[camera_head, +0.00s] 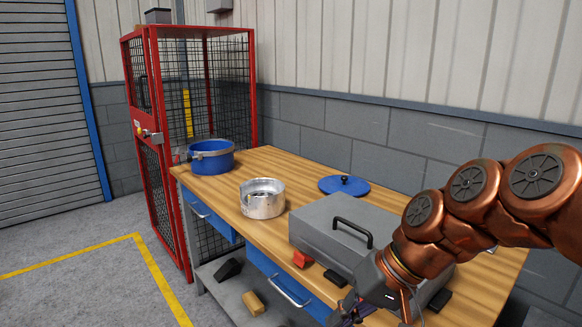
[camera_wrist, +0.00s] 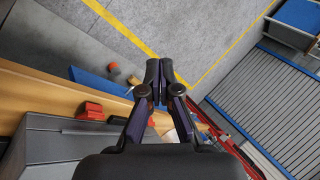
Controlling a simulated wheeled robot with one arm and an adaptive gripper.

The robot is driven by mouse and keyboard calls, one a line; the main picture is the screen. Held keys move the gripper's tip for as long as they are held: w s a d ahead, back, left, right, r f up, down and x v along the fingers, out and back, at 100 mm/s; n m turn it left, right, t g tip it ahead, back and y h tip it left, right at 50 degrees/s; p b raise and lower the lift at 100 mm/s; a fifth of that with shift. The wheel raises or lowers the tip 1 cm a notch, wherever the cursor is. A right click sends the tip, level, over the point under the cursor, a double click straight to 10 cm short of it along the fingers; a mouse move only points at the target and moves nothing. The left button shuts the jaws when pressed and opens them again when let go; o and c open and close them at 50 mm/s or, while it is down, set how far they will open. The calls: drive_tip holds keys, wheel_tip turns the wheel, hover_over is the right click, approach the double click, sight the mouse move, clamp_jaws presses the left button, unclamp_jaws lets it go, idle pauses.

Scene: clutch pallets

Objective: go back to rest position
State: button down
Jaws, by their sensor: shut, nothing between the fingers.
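My gripper (camera_wrist: 159,70) is in the middle of the wrist view, with its fingertips together and nothing between them. In the head view my copper arm reaches in from the right, and my gripper (camera_head: 350,308) is at the bottom, in front of the workbench's front edge. The fingers are partly cut off there. The wooden workbench (camera_head: 225,205) lies behind and beside it. The grey case (camera_head: 318,232) with a black handle stands on the bench just behind my gripper.
On the bench are a metal pot (camera_head: 262,205), a blue pot (camera_head: 211,163) and a blue lid (camera_head: 343,186). A red mesh cage (camera_head: 160,180) stands left of the bench. The floor (camera_head: 75,285) at left is clear.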

drive_tip(key=s+d+g+h+p, duration=0.1)
drive_tip(key=s+d+h+p, duration=0.2)
drive_tip(key=s, duration=0.5)
drive_tip(key=s+d+f+g+h+p, duration=0.1)
drive_tip(key=s+d+h+p, duration=0.2)
drive_tip(key=s+d+p, duration=0.3)
drive_tip(key=s+d, duration=0.1)
drive_tip(key=s, duration=0.2)
drive_tip(key=shift+d+f+m+g+h, duration=0.25)
drive_tip(key=shift+d+m+g+h, duration=0.05)
drive_tip(key=shift+g, duration=0.1)
idle(0.6)
